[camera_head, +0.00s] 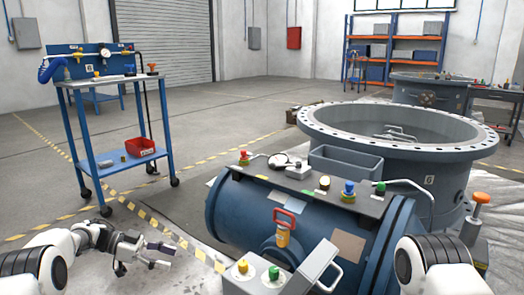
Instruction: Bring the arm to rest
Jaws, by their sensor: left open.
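My left arm comes in from the lower left, and its gripper (160,256) is open and empty. It hangs over the floor to the left of the blue cylindrical valve body (240,215), apart from it. My right arm shows only as white and black links at the lower right, in front of the valve's right end. Its gripper is not in view.
A control box (258,282) with yellow and green knobs stands in front of the valve body. A large grey flanged ring (470,150) is behind it. A blue wheeled cart (125,161) stands at the left. Striped floor between cart and valve is clear.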

